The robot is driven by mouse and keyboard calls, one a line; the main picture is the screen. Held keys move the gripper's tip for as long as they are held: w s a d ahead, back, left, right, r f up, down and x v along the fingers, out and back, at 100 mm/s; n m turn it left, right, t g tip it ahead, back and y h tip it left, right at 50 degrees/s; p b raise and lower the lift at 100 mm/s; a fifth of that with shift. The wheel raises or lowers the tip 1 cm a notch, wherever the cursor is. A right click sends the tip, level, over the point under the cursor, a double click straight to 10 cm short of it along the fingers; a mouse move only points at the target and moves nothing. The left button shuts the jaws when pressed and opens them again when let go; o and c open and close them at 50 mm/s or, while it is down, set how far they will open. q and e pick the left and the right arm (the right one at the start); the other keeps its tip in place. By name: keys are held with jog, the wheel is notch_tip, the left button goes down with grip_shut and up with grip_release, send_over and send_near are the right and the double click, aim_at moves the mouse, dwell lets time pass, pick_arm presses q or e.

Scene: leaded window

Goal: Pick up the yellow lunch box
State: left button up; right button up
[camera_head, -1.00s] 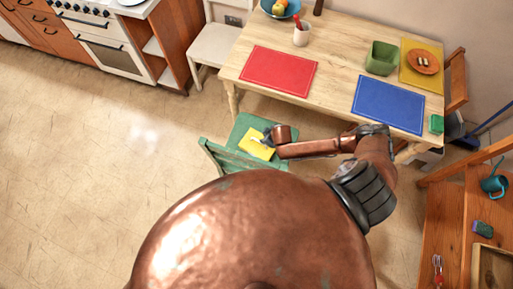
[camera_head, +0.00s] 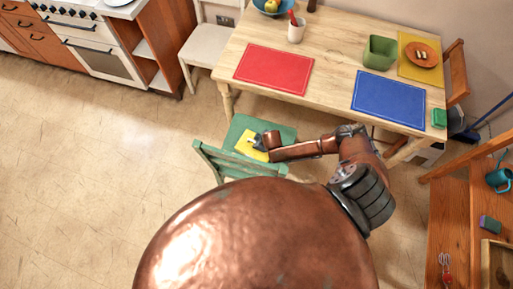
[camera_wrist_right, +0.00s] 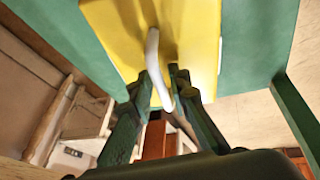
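The yellow lunch box (camera_head: 246,145) lies on the seat of the green chair (camera_head: 237,128), tucked towards the table's near side. In the right wrist view the yellow box (camera_wrist_right: 205,40) fills the top middle, and its pale curved handle (camera_wrist_right: 153,50) stands up towards me. My right gripper (camera_head: 257,143) is at the box's right part. In its wrist view the two dark fingers (camera_wrist_right: 163,82) are on either side of the handle with little gap. Whether they press on it cannot be told. The box still rests on the seat. My left gripper is out of view.
The wooden table (camera_head: 325,65) stands just beyond the chair, with a red mat (camera_head: 273,69), a blue mat (camera_head: 388,99) and a green bin (camera_head: 380,53). The chair's backrest (camera_head: 225,163) stands on the near side. A wooden shelf unit (camera_head: 440,215) is at the right. Floor at left is clear.

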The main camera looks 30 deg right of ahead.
jog(key=shift+c, duration=0.5)
grip_shut()
